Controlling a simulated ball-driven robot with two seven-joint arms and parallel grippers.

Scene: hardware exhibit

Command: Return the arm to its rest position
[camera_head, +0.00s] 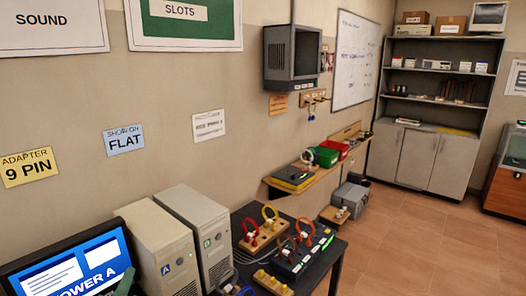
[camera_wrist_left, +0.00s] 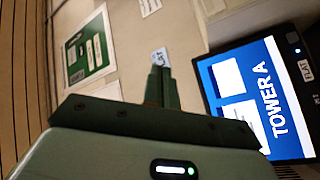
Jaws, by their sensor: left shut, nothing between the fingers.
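My left gripper (camera_wrist_left: 159,78) shows in the left wrist view with its two dark green fingers together and nothing between them. In the head view only a dark green part of it (camera_head: 124,283) shows at the bottom edge, in front of the monitor (camera_head: 72,268). The monitor reads "TOWER A" and also shows at the right of the left wrist view (camera_wrist_left: 262,100). The rest of my left arm is out of the head view. My right gripper is in neither view.
Two beige computer towers (camera_head: 166,243) (camera_head: 206,232) stand right of the monitor. A dark table (camera_head: 327,262) beside them holds wooden blocks with coloured cable loops (camera_head: 262,232) and a black power strip (camera_head: 303,255). A wall shelf (camera_head: 318,176) lies beyond. Open tiled floor (camera_head: 420,245) is at right.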

